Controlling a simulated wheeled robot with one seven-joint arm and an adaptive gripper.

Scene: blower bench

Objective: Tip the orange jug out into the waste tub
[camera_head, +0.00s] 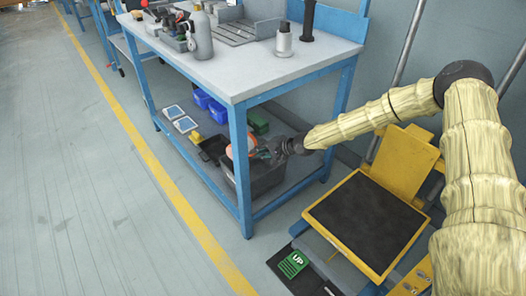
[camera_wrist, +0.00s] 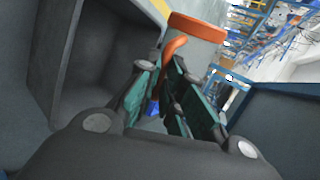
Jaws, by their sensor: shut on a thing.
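The orange jug (camera_head: 229,151) shows as an orange patch at the dark waste tub (camera_head: 268,184), partly hidden by the blue bench leg. My gripper (camera_head: 262,152) reaches in under the bench top from the right, beside the jug and over the tub. In the wrist view the jug has an orange band (camera_wrist: 197,27) and an orange handle around a greyish body. The handle runs down between the teal finger pads, and my gripper (camera_wrist: 163,78) is shut on it. The jug looks tilted in the wrist view. I cannot see its contents or the tub's inside.
The workbench (camera_head: 240,80) top is close above my forearm, and its blue front leg (camera_head: 242,170) stands before the tub. A yellow platform (camera_head: 368,222) stands right.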

